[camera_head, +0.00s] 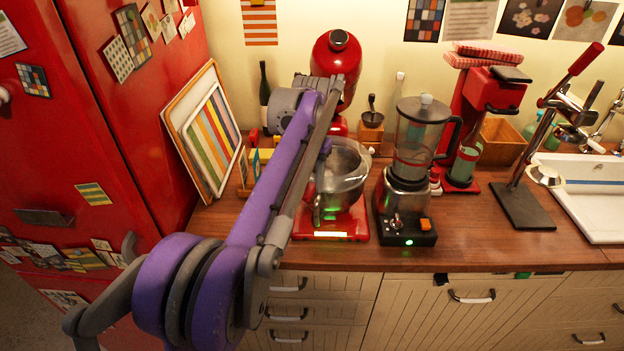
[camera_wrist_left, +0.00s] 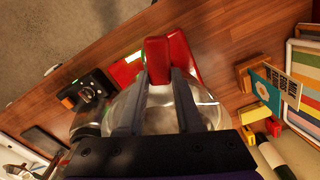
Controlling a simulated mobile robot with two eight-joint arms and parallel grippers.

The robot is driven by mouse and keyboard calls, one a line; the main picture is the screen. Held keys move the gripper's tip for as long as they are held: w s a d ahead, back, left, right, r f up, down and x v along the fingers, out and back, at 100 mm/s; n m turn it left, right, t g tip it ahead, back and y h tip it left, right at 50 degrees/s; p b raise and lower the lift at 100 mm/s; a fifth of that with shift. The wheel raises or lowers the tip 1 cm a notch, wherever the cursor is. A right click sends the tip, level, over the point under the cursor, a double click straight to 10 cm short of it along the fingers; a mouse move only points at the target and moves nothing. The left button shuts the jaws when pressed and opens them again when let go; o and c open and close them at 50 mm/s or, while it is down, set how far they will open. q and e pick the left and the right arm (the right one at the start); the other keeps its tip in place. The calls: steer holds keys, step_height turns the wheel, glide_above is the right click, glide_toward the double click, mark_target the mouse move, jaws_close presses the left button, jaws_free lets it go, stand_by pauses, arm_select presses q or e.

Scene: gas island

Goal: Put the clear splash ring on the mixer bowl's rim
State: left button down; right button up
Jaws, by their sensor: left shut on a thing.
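The clear splash ring (camera_head: 352,176) is a transparent band at the top of the steel mixer bowl (camera_head: 345,201), on the red stand mixer's base (camera_head: 350,228). In the left wrist view the clear ring (camera_wrist_left: 211,108) spreads around my fingers. My left gripper (camera_head: 318,205) reaches down at the bowl's front left. The arm hides part of the mixer. My right gripper is not in view.
A blender (camera_head: 408,185) stands close right of the bowl. The red mixer head (camera_head: 337,62) is tilted up behind it. Framed boards (camera_head: 205,130) lean at the left by the red fridge (camera_head: 100,110). The counter's front strip is clear.

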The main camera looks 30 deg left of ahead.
arm_select(q)
steer(key=shift+f, duration=0.4)
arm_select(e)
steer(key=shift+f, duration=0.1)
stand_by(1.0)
arm_select(q)
steer(key=c, duration=0.5)
jaws_free()
steer(key=shift+r, duration=0.1)
step_height(320, 180, up, 11)
steer(key=p, duration=0.1)
steer(key=s+d+f+m+t, duration=0.1)
steer(key=s+d+f+t, duration=0.2)
steer(key=s+d+f, duration=0.5)
steer(key=s+d+f+t, duration=0.3)
steer(key=s+d+f, duration=0.6)
steer(key=f, duration=0.6)
steer(key=s, duration=0.2)
steer(key=shift+s+f+m, duration=0.3)
steer(key=shift+m, duration=0.1)
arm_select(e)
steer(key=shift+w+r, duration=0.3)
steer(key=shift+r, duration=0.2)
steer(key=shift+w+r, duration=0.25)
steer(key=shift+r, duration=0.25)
